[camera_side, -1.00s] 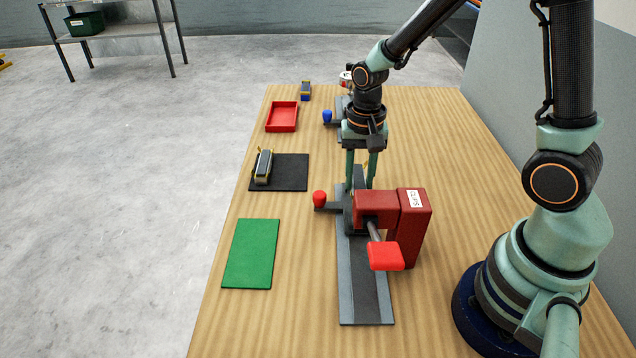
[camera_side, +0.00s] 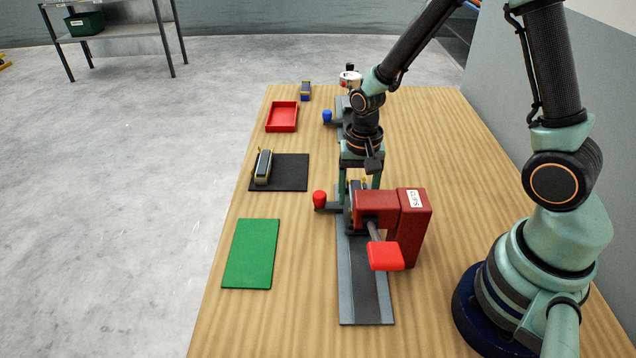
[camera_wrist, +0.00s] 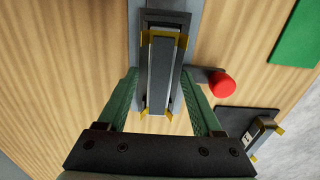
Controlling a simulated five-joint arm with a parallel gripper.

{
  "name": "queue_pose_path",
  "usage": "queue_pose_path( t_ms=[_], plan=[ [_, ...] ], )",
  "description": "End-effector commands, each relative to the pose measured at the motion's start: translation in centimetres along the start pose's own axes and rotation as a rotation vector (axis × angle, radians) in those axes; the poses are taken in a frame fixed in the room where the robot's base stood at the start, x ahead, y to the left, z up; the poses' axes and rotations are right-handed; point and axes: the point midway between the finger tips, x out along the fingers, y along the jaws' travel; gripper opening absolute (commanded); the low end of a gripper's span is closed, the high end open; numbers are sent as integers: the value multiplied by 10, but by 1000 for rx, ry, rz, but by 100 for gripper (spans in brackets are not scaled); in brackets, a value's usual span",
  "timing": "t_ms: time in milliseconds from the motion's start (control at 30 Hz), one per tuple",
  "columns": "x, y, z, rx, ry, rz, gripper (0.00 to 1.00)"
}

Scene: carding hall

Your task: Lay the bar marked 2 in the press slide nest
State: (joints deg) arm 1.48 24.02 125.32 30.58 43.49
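A grey bar (camera_wrist: 158,75) with yellow end clips lies lengthwise in or on the dark nest (camera_wrist: 165,17) of the press slide. No number can be read on it. In the side view the bar (camera_side: 358,188) is partly hidden behind the red press (camera_side: 376,204). My gripper (camera_wrist: 158,82) is open around it, with a gap between each green finger and the bar. In the side view my gripper (camera_side: 360,184) is low over the slide (camera_side: 347,280). A second clipped bar (camera_side: 263,166) lies on the black mat (camera_side: 292,172); its label is too small to read surely.
The press has a red-knobbed lever (camera_side: 319,198) and a red pad (camera_side: 386,256). A green mat (camera_side: 251,254) lies front left, a red tray (camera_side: 282,117) farther back. A blue-knobbed station (camera_side: 327,117) and a small blue-yellow item (camera_side: 305,91) stand at the far end.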

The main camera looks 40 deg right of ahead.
Motion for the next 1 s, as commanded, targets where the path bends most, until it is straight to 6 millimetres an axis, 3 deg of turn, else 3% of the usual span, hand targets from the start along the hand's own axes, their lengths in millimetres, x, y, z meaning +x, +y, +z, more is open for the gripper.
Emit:
queue_pose_path(
  t_ms=[367,1000],
  plan=[
    [-8,0,0,0,1,-1,67],
    [-114,0,0,0,2,-2,67]
  ],
)
